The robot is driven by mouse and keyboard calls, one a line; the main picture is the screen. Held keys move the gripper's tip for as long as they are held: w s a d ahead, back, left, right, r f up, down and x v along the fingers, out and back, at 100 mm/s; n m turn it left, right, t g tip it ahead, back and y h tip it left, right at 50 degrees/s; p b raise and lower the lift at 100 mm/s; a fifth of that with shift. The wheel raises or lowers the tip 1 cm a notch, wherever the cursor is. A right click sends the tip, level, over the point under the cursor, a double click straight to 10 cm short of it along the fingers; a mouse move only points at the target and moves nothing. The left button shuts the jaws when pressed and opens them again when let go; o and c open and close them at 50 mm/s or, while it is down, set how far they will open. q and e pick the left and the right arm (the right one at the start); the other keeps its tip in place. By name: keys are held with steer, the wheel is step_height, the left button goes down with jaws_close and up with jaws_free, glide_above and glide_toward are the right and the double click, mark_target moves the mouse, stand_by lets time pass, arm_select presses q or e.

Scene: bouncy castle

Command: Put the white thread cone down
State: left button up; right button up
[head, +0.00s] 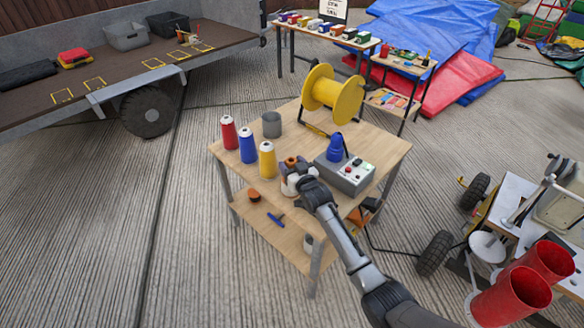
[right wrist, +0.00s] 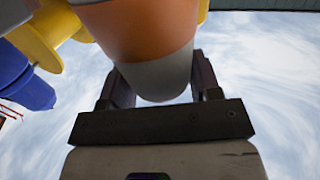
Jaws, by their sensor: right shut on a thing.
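The white thread cone (head: 289,187) is at the near side of the wooden work table, partly hidden by my right gripper (head: 299,184). In the right wrist view, the right gripper (right wrist: 165,88) is shut around the pale end of a tapered thing with an orange band (right wrist: 150,35), which I take to be this cone. I cannot tell whether its base touches the table top (head: 385,148). My left gripper is not in view.
Red (head: 229,133), blue (head: 248,147) and yellow (head: 267,160) cones stand left of the gripper. A grey cup (head: 271,125) and yellow spool (head: 333,95) are behind. A grey control box (head: 345,174) is close on the right. An orange-brown item (head: 291,162) sits just behind the gripper.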

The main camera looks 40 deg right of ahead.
steer(key=shift+r, duration=0.15)
steer(key=o, duration=0.8)
steer(key=shift+f, duration=0.2)
steer(key=shift+o, duration=1.4)
steer(key=shift+r, duration=0.1)
